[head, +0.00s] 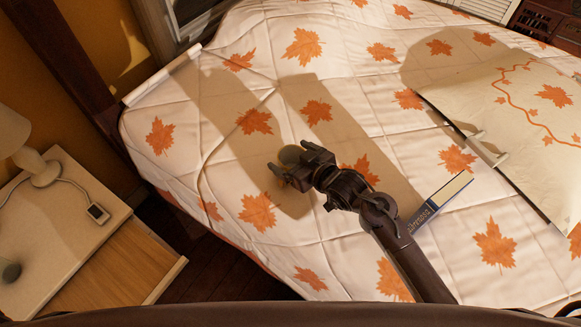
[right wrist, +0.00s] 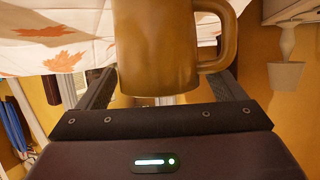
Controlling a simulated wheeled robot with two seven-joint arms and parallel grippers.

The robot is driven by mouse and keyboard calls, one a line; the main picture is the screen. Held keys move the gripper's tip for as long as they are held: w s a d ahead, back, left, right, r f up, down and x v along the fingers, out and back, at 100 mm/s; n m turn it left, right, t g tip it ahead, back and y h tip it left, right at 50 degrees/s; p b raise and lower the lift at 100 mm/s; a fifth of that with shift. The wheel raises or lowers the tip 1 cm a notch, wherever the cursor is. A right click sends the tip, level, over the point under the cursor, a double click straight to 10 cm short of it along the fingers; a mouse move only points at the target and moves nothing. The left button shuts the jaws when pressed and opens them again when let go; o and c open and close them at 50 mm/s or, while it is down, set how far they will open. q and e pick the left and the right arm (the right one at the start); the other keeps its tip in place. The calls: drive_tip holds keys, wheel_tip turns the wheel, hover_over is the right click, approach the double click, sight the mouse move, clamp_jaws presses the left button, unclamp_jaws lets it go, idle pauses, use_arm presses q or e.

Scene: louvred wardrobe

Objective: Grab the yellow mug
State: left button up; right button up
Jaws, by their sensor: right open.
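The yellow mug (right wrist: 155,45) is large and close in the right wrist view, with its handle (right wrist: 222,35) on the right side. My right gripper is open. In the right wrist view its two fingers stand to either side of the mug, with visible gaps. My left gripper is not in view.
The bed (head: 240,200) has a white cover with orange maple leaves. A blue book (head: 440,203) lies to the right of my right arm. A pillow (head: 515,110) is at the right.

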drive_tip(key=c, duration=1.1)
drive_tip(key=shift+c, duration=0.7)
drive_tip(key=shift+r, duration=0.15)
